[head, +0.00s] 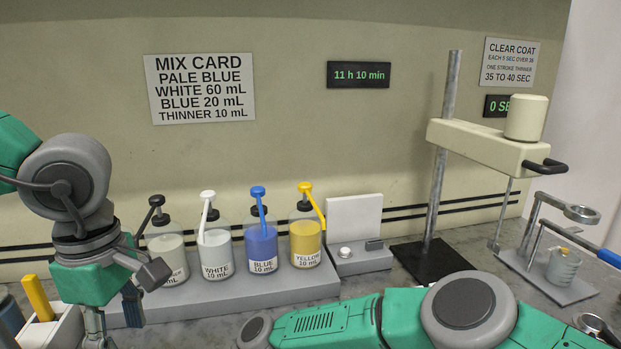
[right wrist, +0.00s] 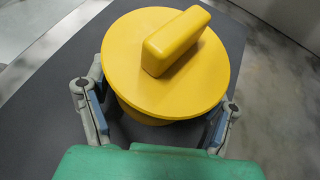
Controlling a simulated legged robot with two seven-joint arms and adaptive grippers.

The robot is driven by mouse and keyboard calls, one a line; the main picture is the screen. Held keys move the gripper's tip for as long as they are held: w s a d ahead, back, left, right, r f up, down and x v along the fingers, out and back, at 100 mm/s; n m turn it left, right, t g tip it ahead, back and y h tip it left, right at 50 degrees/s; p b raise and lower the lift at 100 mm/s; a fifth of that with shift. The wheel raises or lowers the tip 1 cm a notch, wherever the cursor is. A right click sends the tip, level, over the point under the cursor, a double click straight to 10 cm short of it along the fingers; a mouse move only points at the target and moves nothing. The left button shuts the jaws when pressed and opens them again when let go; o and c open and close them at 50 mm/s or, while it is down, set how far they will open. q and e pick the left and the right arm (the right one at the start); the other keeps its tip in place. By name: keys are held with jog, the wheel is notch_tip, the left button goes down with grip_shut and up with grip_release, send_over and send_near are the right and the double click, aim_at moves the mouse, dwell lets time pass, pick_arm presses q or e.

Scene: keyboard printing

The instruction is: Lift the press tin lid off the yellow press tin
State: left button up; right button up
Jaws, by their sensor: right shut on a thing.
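The yellow press tin lid (right wrist: 120,62), a round disc with a raised bar handle (right wrist: 176,40), fills the middle of the right wrist view. Below its near edge shows a narrower yellow body, which I take for the yellow press tin (right wrist: 143,116). My right gripper (right wrist: 155,112) has a finger on each side and is shut on this body under the lid's rim. The contacts are hidden by the lid, and nothing grips the handle. My left gripper (head: 95,330) points down at the lower left in the head view; its fingertips are out of frame.
Pump bottles, including white (head: 214,250), blue (head: 261,245) and yellow (head: 305,242), stand on a grey rack (head: 210,300). A dark surface (right wrist: 45,95) lies under the tin.

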pick_arm(q)
jog(key=shift+f, duration=0.1)
jog(key=shift+c, duration=1)
jog(key=f, duration=0.8)
jog(key=shift+w+a, duration=0.1)
jog(key=shift+a, duration=0.1)
jog(key=shift+f, duration=4.35)
grip_shut()
jog(key=shift+r, duration=0.15)
